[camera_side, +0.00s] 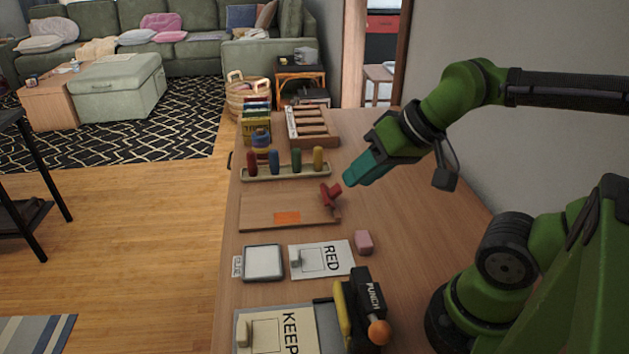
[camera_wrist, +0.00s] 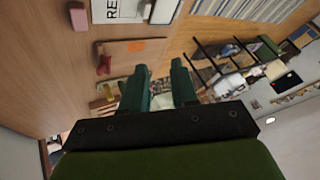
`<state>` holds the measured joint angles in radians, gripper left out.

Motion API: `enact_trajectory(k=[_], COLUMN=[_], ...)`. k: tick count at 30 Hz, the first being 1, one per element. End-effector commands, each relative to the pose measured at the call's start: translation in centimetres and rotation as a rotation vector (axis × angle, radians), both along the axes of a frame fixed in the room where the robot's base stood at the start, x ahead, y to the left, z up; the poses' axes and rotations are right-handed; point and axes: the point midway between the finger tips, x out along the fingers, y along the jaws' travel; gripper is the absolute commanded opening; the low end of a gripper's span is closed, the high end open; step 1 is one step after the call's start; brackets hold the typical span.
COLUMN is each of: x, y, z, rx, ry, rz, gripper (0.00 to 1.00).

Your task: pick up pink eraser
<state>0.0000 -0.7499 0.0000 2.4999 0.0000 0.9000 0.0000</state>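The pink eraser (camera_side: 364,242) is a small pink block lying on the wooden table, just right of the white RED card. In the wrist view the eraser (camera_wrist: 77,16) shows at the upper left, away from the fingers. My gripper (camera_side: 358,175) hangs above the table in the side view, farther back than the eraser and clear of it. In the wrist view the two teal fingers of my gripper (camera_wrist: 160,80) stand apart with nothing held between them.
The RED card (camera_side: 335,259) lies left of the eraser. A black and yellow punch (camera_side: 364,303) stands in front. A wooden board (camera_side: 262,213) with a red piece (camera_side: 330,195) lies behind. A peg rack (camera_side: 287,172) is farther back. Bare table lies right of the eraser.

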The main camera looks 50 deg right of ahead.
Motion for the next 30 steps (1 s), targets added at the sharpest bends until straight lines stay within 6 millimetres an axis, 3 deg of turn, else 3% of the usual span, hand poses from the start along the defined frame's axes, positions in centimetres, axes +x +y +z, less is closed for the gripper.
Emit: enact_trajectory(k=[4, 11, 19, 23, 30], x=[0.0, 0.0, 0.0, 0.6, 3.4], y=[0.0, 0.0, 0.0, -0.5, -4.6], z=[0.0, 0.0, 0.0, -1.1, -4.4], rx=[0.0, 0.0, 0.0, 0.003, -0.008], ry=[0.0, 0.0, 0.001, 0.054, 0.338], rz=[0.0, 0.0, -0.001, -0.017, -0.146], gripper=[0.28, 0.64, 0.64, 0.64, 0.64])
